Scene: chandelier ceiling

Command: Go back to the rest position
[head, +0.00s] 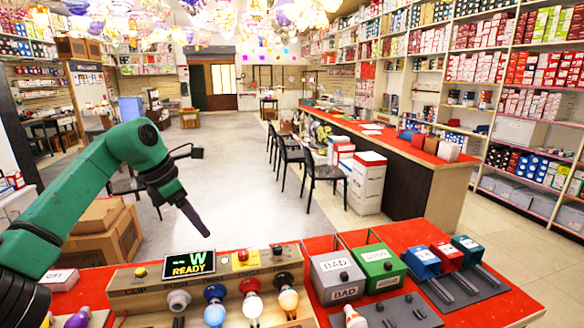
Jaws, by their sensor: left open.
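My left arm comes in from the left, green with black joints. Its gripper (204,194) hangs in the air above the back edge of the red-topped table (405,233), left of its middle. The jaws are apart, with nothing between them. One dark finger points down and to the right, the other sticks out to the right. My right gripper is not in view.
Below the gripper is a wooden bulb rack (142,299) with several coloured bulbs and a display (190,264) reading "W READY". A grey BAD box (338,277) and a green GOOD box (378,268) stand right of it. Cardboard boxes (100,232) stand behind the table.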

